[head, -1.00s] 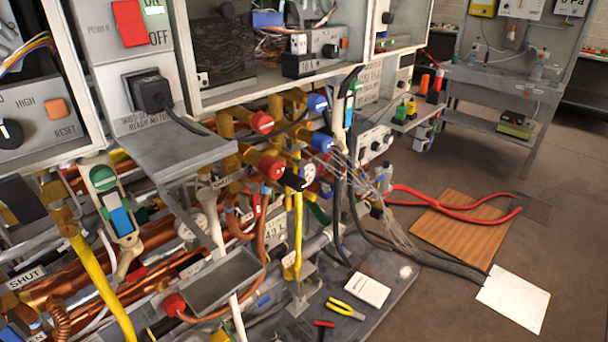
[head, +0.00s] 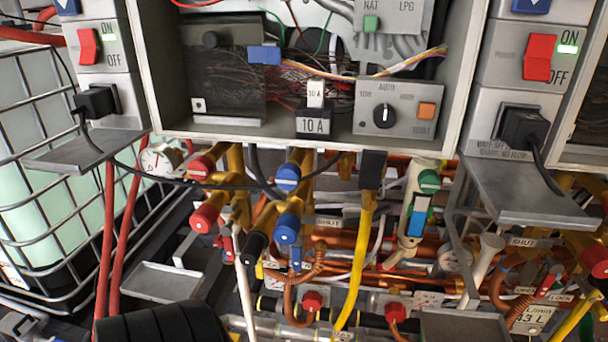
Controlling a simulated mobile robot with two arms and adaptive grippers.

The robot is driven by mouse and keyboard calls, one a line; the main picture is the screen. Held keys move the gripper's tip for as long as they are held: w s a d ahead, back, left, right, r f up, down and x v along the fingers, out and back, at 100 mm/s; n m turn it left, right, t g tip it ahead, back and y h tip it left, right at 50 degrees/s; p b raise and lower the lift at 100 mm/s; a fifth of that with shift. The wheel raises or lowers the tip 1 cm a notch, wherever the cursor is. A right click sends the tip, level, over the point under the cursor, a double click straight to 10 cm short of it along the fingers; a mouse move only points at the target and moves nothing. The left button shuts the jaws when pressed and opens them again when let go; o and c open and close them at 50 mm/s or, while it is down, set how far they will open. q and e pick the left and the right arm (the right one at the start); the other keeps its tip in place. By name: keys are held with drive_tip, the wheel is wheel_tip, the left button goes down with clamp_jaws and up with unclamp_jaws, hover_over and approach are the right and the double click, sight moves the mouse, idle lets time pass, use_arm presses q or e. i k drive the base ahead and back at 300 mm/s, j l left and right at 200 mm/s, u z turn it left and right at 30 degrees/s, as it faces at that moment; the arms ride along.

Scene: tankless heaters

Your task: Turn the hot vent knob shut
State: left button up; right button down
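Under the middle heater, two red knobs sit on brass pipework: an upper red knob (head: 201,167) and a lower red knob (head: 204,217). Two blue knobs are to their right, an upper blue knob (head: 288,177) and a lower blue knob (head: 287,228). A black knob (head: 253,247) is below them. Smaller red knobs are lower down, a left small red knob (head: 313,301) and a right small red knob (head: 395,312). I cannot read which one is the hot vent knob. Neither gripper shows in the head view.
The open heater cabinet (head: 140,45) overhangs the pipes. Grey shelves jut out at left (head: 75,155) and right (head: 525,198). A yellow hose (head: 357,260) and red hoses (head: 106,240) hang down. A caged tank (head: 50,150) stands left. A grey tray (head: 160,283) sits low.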

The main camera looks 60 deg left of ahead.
sight(218, 242)
drive_tip(key=u, duration=2.3)
